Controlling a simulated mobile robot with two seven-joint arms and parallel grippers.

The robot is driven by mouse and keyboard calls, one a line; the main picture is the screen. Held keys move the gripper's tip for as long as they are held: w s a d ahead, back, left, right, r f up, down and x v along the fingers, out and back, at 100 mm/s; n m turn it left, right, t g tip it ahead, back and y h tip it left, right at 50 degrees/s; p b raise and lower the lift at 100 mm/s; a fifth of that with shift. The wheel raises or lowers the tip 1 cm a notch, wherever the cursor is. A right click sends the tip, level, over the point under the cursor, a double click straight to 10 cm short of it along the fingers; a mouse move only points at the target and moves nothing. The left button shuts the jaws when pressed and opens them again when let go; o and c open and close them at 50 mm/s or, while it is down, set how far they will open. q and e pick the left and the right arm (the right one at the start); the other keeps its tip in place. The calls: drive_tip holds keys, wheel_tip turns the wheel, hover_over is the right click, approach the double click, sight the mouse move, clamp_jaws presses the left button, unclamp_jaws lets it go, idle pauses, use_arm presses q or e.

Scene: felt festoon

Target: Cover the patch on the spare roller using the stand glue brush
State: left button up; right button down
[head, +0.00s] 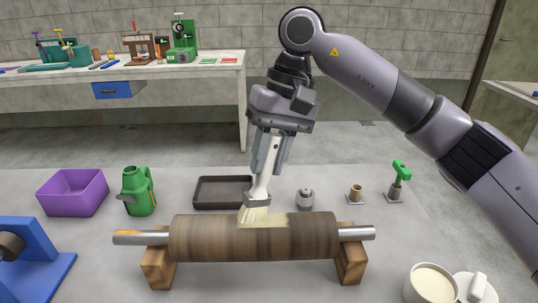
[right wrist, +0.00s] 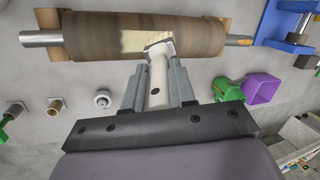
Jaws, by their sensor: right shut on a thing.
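The spare roller (head: 205,240) is a brown cylinder with a metal shaft, lying across two wooden blocks. A pale patch (head: 290,220) shows on its upper side; in the right wrist view the patch (right wrist: 132,40) is cream-coloured. My right gripper (head: 268,165) is shut on the white handle of the glue brush (head: 262,185). The brush is a little tilted, with its pale bristles down at the left end of the patch, apparently touching the roller. In the right wrist view the brush head (right wrist: 158,48) hides part of the patch. My left gripper is not in view.
A white cup of cream-coloured glue (head: 432,283) stands at the front right. Behind the roller are a purple bin (head: 73,192), a green jug (head: 138,190), a dark tray (head: 208,193) and small metal parts. A blue stand (head: 45,270) is at the front left.

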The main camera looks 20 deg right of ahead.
drive_tip(key=shift+w+a+f+p, duration=0.1)
drive_tip(key=shift+w+a+p, duration=0.1)
drive_tip(key=shift+a, duration=0.45)
drive_tip(key=shift+w+a+r+p, duration=0.1)
drive_tip(key=shift+w+a+p, duration=0.1)
drive_tip(key=shift+a, duration=0.45)
drive_tip(key=shift+w+a+f+p, duration=0.1)
drive_tip(key=shift+a+p, duration=0.1)
drive_tip(key=shift+a, duration=0.45)
